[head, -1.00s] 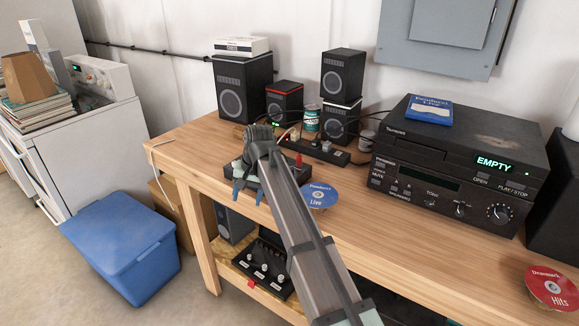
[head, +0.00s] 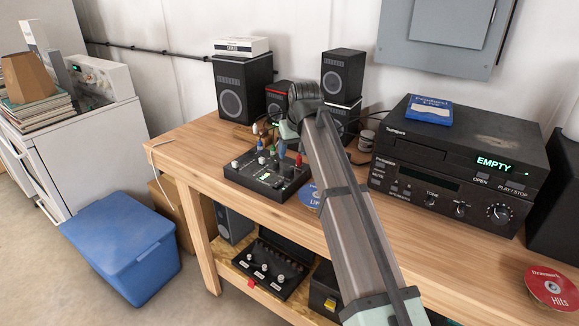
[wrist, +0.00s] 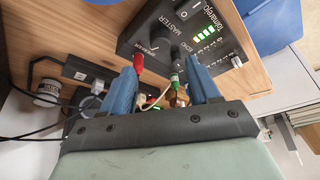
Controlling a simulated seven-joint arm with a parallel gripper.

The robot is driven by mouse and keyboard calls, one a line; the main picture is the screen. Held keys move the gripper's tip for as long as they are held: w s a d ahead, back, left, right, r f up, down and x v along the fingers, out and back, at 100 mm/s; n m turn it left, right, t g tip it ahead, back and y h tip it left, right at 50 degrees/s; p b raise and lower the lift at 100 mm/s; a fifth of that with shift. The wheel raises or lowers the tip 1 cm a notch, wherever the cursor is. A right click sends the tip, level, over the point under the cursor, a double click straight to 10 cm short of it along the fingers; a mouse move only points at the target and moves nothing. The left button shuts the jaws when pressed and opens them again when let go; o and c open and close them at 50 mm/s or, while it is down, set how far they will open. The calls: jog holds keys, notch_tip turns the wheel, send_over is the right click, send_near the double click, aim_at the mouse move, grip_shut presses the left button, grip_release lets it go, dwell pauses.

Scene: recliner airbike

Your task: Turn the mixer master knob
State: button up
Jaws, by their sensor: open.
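The black mixer (head: 235,170) sits near the left end of the wooden bench, with several small knobs and lit green lights. In the wrist view the mixer (wrist: 225,70) shows the word MASTER beside a dark round knob (wrist: 160,46). My gripper (head: 271,149) is above the mixer's back part, pointing down, with its blue fingers apart. In the wrist view my gripper (wrist: 161,70) is open, and the master knob shows beyond the gap between the fingertips. It appears not to be touched.
Cables run behind the mixer near a power strip (wrist: 85,72). Speakers (head: 243,85) stand along the wall. A blue disc (head: 308,196) lies right of the mixer, partly behind my arm. A black stereo unit (head: 455,160) stands farther right. Bare bench top lies in front of it.

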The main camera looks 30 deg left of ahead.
aim_at(289, 168)
jog(key=x, duration=0.8)
jog(key=shift+a+f, duration=0.15)
jog(key=shift+f, duration=0.2)
jog(key=c, duration=1)
jog(key=shift+w, duration=0.1)
jog(key=shift+c, duration=0.2)
